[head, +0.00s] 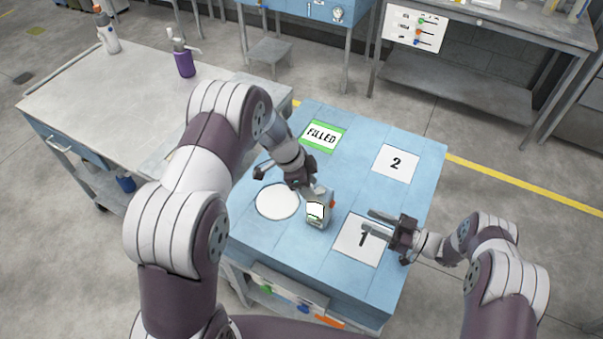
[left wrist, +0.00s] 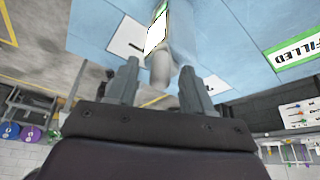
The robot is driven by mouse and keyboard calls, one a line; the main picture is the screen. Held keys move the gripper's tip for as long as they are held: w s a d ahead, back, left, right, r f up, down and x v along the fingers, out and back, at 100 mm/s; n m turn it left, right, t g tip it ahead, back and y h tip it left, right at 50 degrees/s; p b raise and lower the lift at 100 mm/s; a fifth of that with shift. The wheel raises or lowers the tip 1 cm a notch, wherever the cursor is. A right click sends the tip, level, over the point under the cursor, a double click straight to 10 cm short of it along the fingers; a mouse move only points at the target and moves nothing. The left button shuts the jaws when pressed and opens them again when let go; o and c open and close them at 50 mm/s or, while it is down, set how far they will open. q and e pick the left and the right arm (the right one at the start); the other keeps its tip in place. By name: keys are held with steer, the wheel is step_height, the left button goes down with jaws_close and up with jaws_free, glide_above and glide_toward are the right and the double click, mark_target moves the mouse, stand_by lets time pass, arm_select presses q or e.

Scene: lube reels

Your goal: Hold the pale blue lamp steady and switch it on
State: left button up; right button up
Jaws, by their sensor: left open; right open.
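The pale blue lamp (head: 318,217) stands upright on the blue table, between the white disc and the card marked 1. It has a white lit-looking panel and a small orange-red part on its right side. My left gripper (head: 312,191) is open just behind the lamp, partly covering its top. In the left wrist view, a grey rounded part of the lamp (left wrist: 160,66) shows between the two open fingers, with clear gaps at the sides. My right gripper (head: 378,223) is open and empty above the card marked 1, right of the lamp, its fingers pointing left.
The blue table (head: 335,175) also bears a white disc (head: 277,202), card 1 (head: 352,248), card 2 (head: 396,163) and a green FILLED card (head: 323,135). A grey bench (head: 120,95) at left holds a purple bottle (head: 184,64) and a white bottle (head: 110,40).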

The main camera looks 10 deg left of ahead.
arm_select(q)
steer(key=shift+d+f, duration=0.1)
steer(key=shift+f, duration=0.25)
jaws_close()
arm_select(e)
jaws_close()
stand_by(1.4)
